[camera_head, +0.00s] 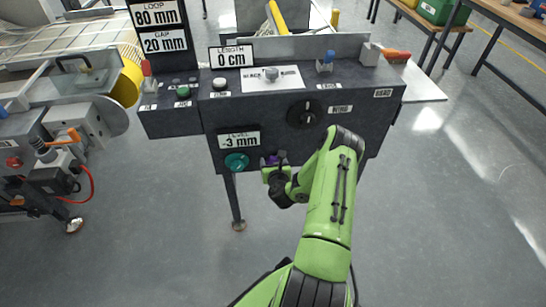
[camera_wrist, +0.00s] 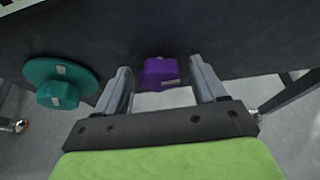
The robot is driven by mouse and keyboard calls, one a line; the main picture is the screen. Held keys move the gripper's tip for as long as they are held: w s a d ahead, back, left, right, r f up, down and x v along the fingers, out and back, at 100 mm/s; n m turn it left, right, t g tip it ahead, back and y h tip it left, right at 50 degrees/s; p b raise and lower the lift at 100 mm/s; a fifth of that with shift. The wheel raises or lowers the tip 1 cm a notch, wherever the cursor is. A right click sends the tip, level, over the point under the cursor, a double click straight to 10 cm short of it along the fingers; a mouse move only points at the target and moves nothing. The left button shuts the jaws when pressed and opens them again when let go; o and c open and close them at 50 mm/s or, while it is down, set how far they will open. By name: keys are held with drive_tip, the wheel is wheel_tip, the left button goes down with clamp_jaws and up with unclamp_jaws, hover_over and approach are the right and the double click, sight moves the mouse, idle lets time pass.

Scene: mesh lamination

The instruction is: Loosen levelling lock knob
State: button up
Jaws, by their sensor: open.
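A purple knob (camera_wrist: 160,72) sits on the dark front panel of the machine, and a bit of it shows in the head view (camera_head: 271,160). I take it to be the levelling lock knob; no label on it is readable. My gripper (camera_wrist: 163,82) is open, with one finger on each side of the purple knob and a gap showing on both sides. In the head view my gripper (camera_head: 277,167) is at the lower front of the panel and largely covers the knob. A teal levelling knob (camera_wrist: 60,85) is to the left, under a "LEVEL -3 mm" display (camera_head: 239,139).
The control panel (camera_head: 245,115) carries a black dial (camera_head: 304,114) above my gripper and several buttons and levers along its top. A machine with a grey disc and a red hose (camera_head: 85,185) stands at the left.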

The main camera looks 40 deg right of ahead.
drive_tip(key=shift+r, duration=0.1)
drive_tip(key=shift+c, duration=0.4)
drive_tip(key=c, duration=1)
